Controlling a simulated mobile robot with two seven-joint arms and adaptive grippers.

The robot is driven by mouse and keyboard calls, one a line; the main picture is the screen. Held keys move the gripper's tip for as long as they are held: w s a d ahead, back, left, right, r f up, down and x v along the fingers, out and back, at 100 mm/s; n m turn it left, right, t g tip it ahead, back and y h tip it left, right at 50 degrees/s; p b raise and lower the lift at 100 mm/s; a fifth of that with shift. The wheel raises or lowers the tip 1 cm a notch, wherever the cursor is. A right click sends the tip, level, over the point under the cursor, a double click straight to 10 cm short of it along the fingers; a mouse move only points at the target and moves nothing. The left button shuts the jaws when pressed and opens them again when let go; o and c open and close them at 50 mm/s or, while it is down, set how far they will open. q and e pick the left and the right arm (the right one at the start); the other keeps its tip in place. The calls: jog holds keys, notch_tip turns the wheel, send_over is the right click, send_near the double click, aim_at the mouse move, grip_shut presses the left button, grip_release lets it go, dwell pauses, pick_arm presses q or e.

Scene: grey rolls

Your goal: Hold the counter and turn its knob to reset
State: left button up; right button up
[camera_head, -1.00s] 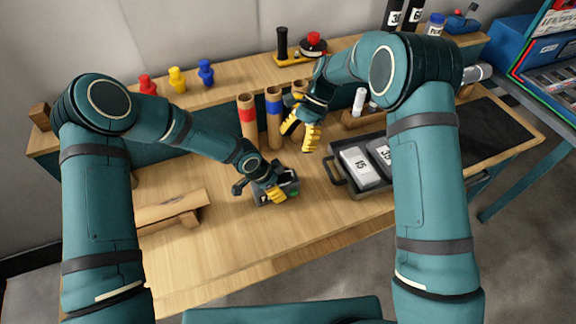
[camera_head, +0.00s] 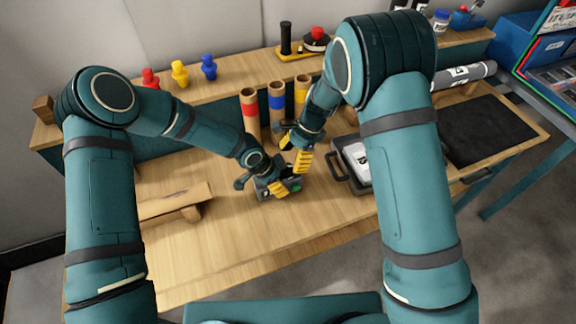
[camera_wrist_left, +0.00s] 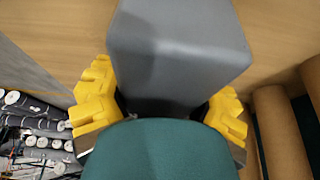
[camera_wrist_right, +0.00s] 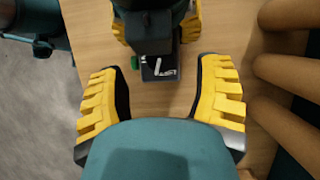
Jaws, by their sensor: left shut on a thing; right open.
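The counter (camera_head: 264,194) is a small dark grey box on the table near the middle of the head view, with a green part on its right. My left gripper (camera_head: 277,188) is shut on it; in the left wrist view the yellow fingers flank its grey body (camera_wrist_left: 180,55). My right gripper (camera_head: 296,156) is open and empty, just above and right of the counter. In the right wrist view the counter (camera_wrist_right: 160,68) lies ahead between the spread fingers, apart from them, with a white marking and a green part at its side. I cannot make out the knob clearly.
A dark tray (camera_head: 338,172) with a white block lies to the right. A wooden stand (camera_head: 172,204) is at left. The table front is clear.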

aim_at(288, 169)
jog(key=shift+x, duration=2)
grip_shut()
